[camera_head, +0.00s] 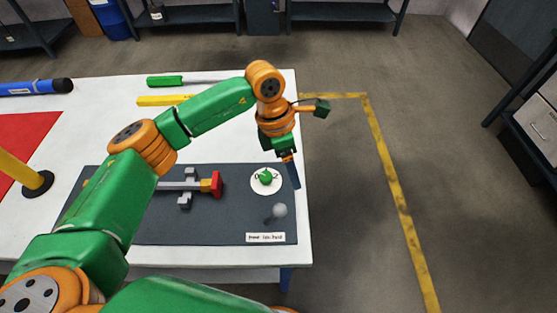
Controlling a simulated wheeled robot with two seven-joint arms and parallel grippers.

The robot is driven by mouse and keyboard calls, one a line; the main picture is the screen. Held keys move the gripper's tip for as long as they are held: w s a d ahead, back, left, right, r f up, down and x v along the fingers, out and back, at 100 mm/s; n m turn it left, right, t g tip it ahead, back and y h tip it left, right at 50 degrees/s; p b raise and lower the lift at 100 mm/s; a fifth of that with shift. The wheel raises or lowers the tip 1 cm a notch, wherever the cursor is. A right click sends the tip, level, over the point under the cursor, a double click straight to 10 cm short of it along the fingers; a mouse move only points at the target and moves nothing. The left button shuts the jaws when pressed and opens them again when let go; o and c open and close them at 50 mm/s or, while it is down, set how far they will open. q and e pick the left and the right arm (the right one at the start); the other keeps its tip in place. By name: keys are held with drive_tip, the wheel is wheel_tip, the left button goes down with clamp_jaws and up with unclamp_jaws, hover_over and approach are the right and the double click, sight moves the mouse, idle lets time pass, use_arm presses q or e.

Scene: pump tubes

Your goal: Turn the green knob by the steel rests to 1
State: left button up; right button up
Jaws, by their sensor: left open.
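The green knob (266,177) sits on a round white dial plate (259,187) near the right end of a dark grey board (240,222). Some dark marks show on the dial, but they are too small to read. The grey steel rests (185,201) stand left of the dial, with a bar with a red end piece (216,185) lying on them. My left gripper (291,178) points down just right of the knob, apart from it in the picture. It is open, and its fingers are seen nearly edge-on. My right gripper is out of view.
A grey ball-topped lever (279,211) stands just below the dial, above a small white label (265,238). A green-handled tool (165,81), a yellow bar (160,100) and a blue tube (30,87) lie farther back on the white table (100,125). A yellow post (15,168) stands left.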

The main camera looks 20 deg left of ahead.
sight(266, 176)
use_arm(q)
drive_tip(key=a+y, duration=0.1)
drive_tip(key=a, duration=0.1)
drive_tip(key=w+a+y, duration=0.1)
drive_tip(key=a, duration=0.1)
drive_tip(key=a+r+y, duration=0.1)
drive_tip(key=a, duration=0.1)
drive_tip(key=shift+w+a+r+t, duration=0.1)
drive_tip(key=shift+w+a+t, duration=0.1)
drive_tip(key=shift+t, duration=0.1)
drive_tip(key=shift+s+f+p, duration=0.25)
drive_tip(key=shift+f, duration=0.35)
drive_tip(key=shift+s+f+p, duration=0.25)
drive_tip(key=shift+f, duration=0.35)
drive_tip(key=f, duration=0.4)
drive_tip(key=shift+w+f, duration=0.15)
drive_tip(key=shift+w, duration=0.05)
drive_tip(key=shift+c, duration=0.3)
clamp_jaws()
